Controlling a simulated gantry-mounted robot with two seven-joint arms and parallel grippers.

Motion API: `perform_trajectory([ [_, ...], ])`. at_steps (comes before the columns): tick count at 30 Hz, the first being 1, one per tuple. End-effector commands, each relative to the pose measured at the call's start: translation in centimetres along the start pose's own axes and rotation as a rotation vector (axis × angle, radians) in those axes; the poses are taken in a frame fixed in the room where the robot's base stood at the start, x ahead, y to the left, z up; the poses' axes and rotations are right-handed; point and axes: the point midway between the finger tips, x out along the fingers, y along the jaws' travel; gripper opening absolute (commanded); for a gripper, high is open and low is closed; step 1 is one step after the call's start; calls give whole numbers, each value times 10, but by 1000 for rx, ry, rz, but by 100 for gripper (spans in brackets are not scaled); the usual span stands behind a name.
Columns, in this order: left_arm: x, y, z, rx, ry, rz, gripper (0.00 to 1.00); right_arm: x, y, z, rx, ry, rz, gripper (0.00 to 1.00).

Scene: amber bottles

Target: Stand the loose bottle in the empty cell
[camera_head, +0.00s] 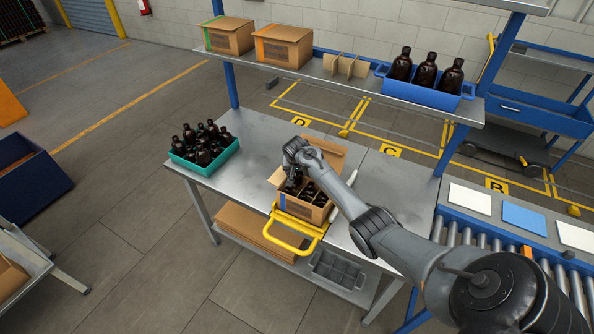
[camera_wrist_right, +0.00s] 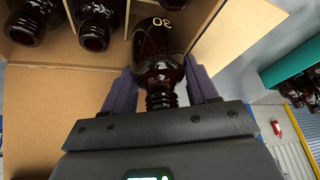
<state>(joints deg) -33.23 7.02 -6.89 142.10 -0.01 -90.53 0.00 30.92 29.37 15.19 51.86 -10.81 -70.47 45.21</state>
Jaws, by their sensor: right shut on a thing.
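An open cardboard box (camera_head: 291,209) stands on the metal table with several dark amber bottles (camera_head: 313,194) inside. My right gripper (camera_head: 291,186) is at the box's left side, partly hidden by its own wrist. In the right wrist view my right gripper (camera_wrist_right: 161,88) is shut around the neck of an amber bottle (camera_wrist_right: 158,45) marked with yellow characters. The held bottle's body points away from the gripper, between cardboard walls. Other bottles (camera_wrist_right: 95,25) sit beside it to the left. My left gripper is not in view.
A teal crate (camera_head: 206,169) of bottles stands on the table (camera_head: 262,135) to the left. A yellow handled frame (camera_head: 296,237) is at the box's front. Above, a shelf (camera_head: 335,85) holds closed boxes, a cardboard divider (camera_head: 345,65) and a blue bin (camera_head: 425,92) with three bottles.

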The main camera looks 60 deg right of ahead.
Motion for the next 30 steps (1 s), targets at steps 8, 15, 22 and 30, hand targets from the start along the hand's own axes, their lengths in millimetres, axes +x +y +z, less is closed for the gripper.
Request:
perform_trajectory([
  [8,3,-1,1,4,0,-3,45,14,2,16,-9,-21,9,26],
  [15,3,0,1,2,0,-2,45,15,2,16,-11,-21,9,26],
  [22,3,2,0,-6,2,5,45,15,2,16,-12,-22,9,83],
  [30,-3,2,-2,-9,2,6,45,9,1,14,-14,-22,9,84],
])
